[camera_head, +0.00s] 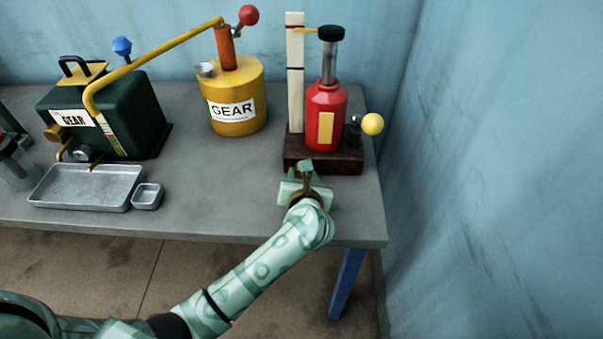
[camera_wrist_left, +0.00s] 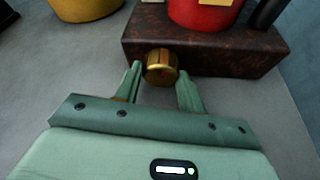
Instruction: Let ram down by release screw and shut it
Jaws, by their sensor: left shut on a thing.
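The red bottle jack (camera_head: 325,118) stands upright on a dark brown base block (camera_head: 345,160), and its metal ram (camera_head: 329,62) sticks up under a black cap (camera_head: 331,33). A pale marked post (camera_head: 294,75) stands beside it, with a yellow pointer from the cap reaching to it. My left gripper (camera_head: 306,168) is at the front of the base. In the left wrist view its fingers (camera_wrist_left: 160,80) are shut on the brass release screw (camera_wrist_left: 161,66) on the block's front face. The screw is largely hidden in the head view. My right gripper is not in view.
A yellow GEAR oil can (camera_head: 235,95) with a red-knobbed pump stands left of the jack. A dark green GEAR tank (camera_head: 105,115), a metal tray (camera_head: 87,187) and a small dish (camera_head: 147,196) are farther left. A yellow ball knob (camera_head: 372,124) sits right of the jack, near the wall.

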